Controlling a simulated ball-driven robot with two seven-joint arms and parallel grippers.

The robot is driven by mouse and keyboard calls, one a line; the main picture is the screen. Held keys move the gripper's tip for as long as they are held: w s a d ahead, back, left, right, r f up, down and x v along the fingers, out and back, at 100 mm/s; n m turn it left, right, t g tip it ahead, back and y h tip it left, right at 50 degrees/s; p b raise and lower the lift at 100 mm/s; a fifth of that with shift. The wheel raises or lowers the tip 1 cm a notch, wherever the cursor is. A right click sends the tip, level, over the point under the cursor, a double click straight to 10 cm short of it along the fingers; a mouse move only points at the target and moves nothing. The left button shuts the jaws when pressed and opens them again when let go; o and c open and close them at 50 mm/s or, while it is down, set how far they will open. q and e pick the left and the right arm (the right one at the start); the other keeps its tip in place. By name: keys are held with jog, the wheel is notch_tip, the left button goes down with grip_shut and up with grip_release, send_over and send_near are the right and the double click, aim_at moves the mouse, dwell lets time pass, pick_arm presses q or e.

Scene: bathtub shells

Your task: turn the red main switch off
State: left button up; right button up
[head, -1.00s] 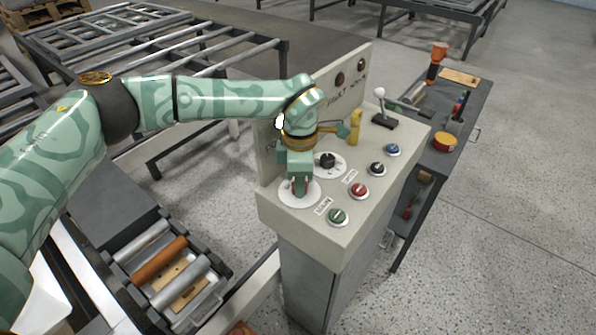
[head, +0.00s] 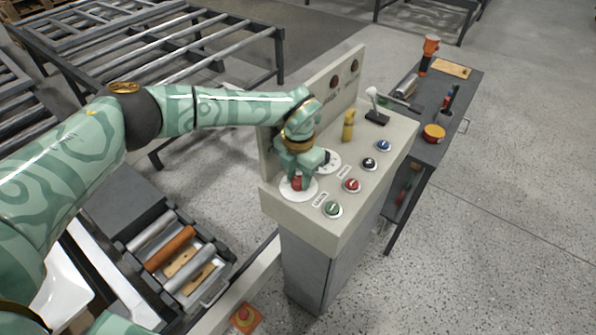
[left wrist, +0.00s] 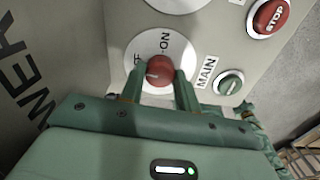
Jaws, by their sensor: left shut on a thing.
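The red main switch (head: 297,184) is a round knob on a white disc at the near left corner of the control panel. In the left wrist view the red knob (left wrist: 159,70) sits between my fingers, with a pale mark on its lower left. The disc (left wrist: 181,52) reads "ON" at the top and a partly hidden "OFF" at the left; "MAIN" is printed to its right. My left gripper (left wrist: 158,88) is shut on the knob, one finger on each side. It also shows over the panel in the head view (head: 296,178). My right gripper is out of view.
Green (head: 333,209), red (head: 352,185), black (head: 369,162) and blue (head: 383,145) buttons line the panel's right side. A black knob (head: 328,157) on another white disc is just behind my gripper. A yellow handle (head: 348,126) and a lever (head: 373,100) stand farther back.

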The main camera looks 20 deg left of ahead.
aim_at(299, 179)
pick_arm(q)
jog(key=shift+w+r+n, duration=0.1)
jog(key=shift+n, duration=0.4)
jog(key=o, duration=1)
notch_tip(299, 179, up, 16)
jog(key=shift+r+p, duration=0.1)
jog(key=shift+p, duration=1.05)
